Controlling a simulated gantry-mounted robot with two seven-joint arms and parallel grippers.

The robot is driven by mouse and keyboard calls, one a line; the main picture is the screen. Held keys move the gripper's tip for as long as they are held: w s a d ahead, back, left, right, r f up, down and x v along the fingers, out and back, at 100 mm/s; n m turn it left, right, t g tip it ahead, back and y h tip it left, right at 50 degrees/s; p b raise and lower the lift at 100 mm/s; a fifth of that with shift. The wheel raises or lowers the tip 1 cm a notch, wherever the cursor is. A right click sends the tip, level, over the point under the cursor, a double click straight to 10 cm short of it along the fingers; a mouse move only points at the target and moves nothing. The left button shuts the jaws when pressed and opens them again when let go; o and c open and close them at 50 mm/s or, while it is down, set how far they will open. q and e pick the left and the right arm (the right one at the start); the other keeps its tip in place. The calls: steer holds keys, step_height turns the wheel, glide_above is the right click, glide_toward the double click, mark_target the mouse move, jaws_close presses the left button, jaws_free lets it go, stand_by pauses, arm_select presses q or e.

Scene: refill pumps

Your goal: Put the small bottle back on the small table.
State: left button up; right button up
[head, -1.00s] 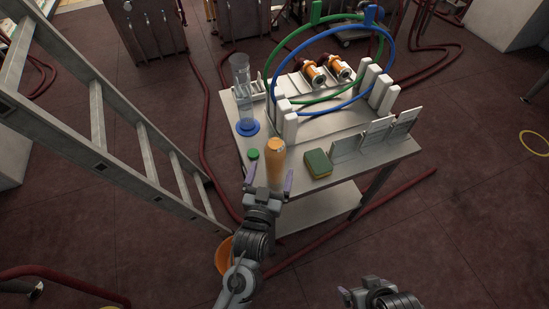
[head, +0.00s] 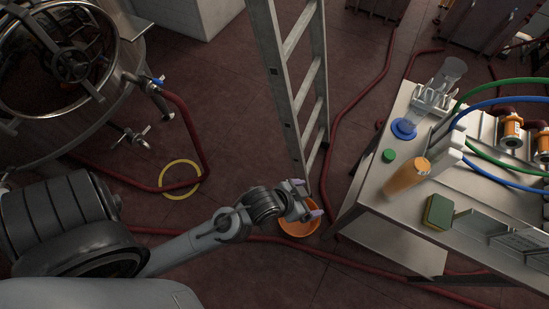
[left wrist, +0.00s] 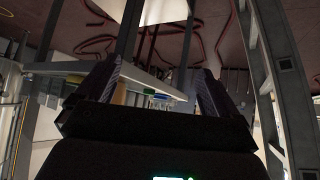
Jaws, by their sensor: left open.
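An orange bottle-like cylinder (head: 402,180) stands on the near left part of the small metal table (head: 385,208), beside a small green round cap or lid (head: 388,156). My left gripper (head: 308,199) is open and empty, to the left of the table and clear of the bottle. It appears above an orange bucket on the floor. In the left wrist view its two dark fingers (left wrist: 157,90) are spread, with no object held between them. My right gripper is out of view.
A ladder (head: 291,80) rises left of the table. The orange bucket (head: 297,229) and red hoses (head: 345,120) occupy the floor.

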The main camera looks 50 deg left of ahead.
arm_select(q)
steer(key=s+a+g+y, duration=0.2)
steer(key=s+a+g, duration=0.3)
steer(key=s, duration=0.5)
steer(key=shift+s+a+f, duration=0.4)
steer(key=shift+a, duration=0.85)
step_height(320, 180, up, 36)
steer(key=p, duration=3.6)
